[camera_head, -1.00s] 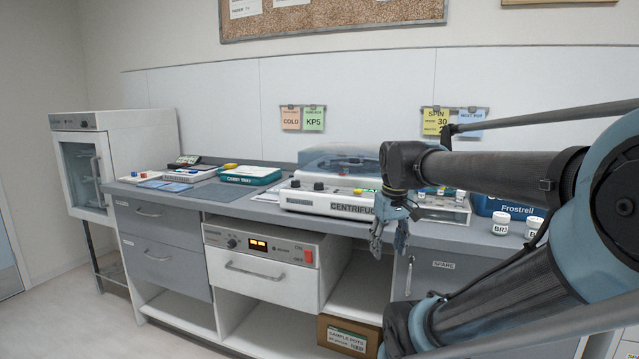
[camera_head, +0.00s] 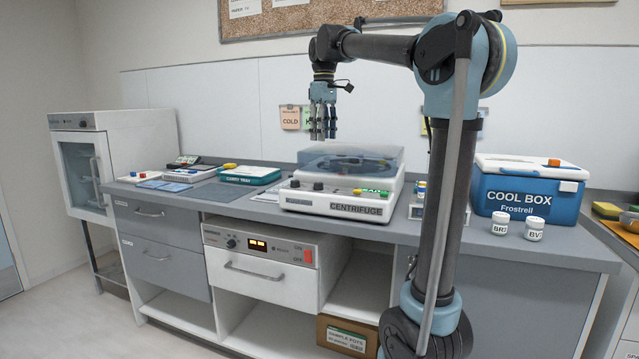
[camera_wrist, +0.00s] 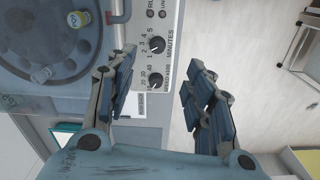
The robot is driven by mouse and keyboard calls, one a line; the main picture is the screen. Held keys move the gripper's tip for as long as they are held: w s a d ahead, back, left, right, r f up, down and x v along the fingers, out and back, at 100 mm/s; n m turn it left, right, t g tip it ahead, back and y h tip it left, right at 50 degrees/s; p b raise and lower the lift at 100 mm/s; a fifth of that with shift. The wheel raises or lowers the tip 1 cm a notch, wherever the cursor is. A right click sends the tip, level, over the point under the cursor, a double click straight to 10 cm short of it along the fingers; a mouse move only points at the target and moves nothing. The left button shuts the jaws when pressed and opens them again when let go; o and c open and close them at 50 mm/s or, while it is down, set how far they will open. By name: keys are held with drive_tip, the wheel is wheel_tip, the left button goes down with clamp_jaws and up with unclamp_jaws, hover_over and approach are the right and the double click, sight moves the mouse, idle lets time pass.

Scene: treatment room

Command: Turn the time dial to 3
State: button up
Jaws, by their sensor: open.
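The centrifuge (camera_head: 300,202) stands on the counter, its clear lid down over the rotor. On its front panel are two dark knobs. In the wrist view the upper one, the time dial (camera_wrist: 157,44), has numbers up to 5 and the word MINUTES beside it. The lower knob, the speed dial (camera_wrist: 155,83), has larger numbers such as 20 and 30. I cannot clearly read where the time dial points. My gripper (camera_head: 322,138) is open and empty, pointing down above the centrifuge and apart from it. In the wrist view its fingers (camera_wrist: 162,98) spread to either side below the time dial.
A carry tray (camera_head: 262,175) lies left of the centrifuge. A blue cool box (camera_head: 525,195) and two white pots, one of them pot BR (camera_head: 500,223), stand to the right. A drawer unit (camera_head: 262,277) with a lit display sits under the counter. Air around my gripper is clear.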

drive_tip(key=w+a+r, duration=0.1)
drive_tip(key=a, duration=0.1)
approach(318, 186)
drive_tip(key=shift+n, duration=0.3)
drive_tip(key=f, duration=0.2)
drive_tip(key=w+f, duration=0.1)
drive_tip(key=f, duration=0.5)
drive_tip(key=shift+w+f, duration=0.15)
drive_tip(key=shift+w, duration=0.15)
